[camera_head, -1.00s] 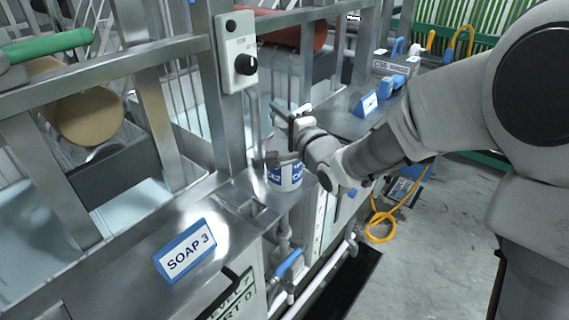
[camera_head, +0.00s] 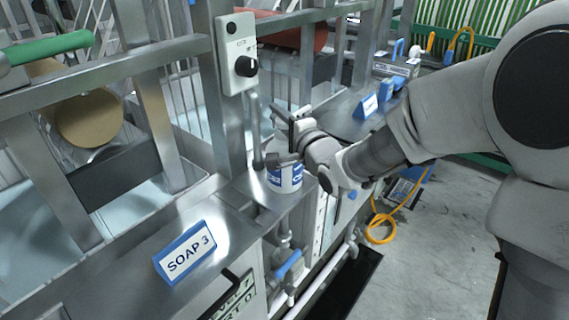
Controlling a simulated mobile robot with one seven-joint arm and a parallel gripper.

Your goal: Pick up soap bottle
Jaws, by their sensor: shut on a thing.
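The soap bottle (camera_head: 285,177) is white with a blue label band. It stands upright, or nearly so, at the right end of the steel ledge (camera_head: 225,235), beside the frame post. My gripper (camera_head: 281,150) comes in from the right and is shut on the upper part of the bottle. The gripper hides the bottle's top. I cannot tell whether the bottle's base touches the ledge.
A blue-edged "SOAP 3" sign (camera_head: 186,252) stands on the ledge at the front. A control box with a black knob (camera_head: 236,54) hangs on the post behind the gripper. Pipes with a blue-handled valve (camera_head: 289,265) run below. Grey floor (camera_head: 440,240) is open at right.

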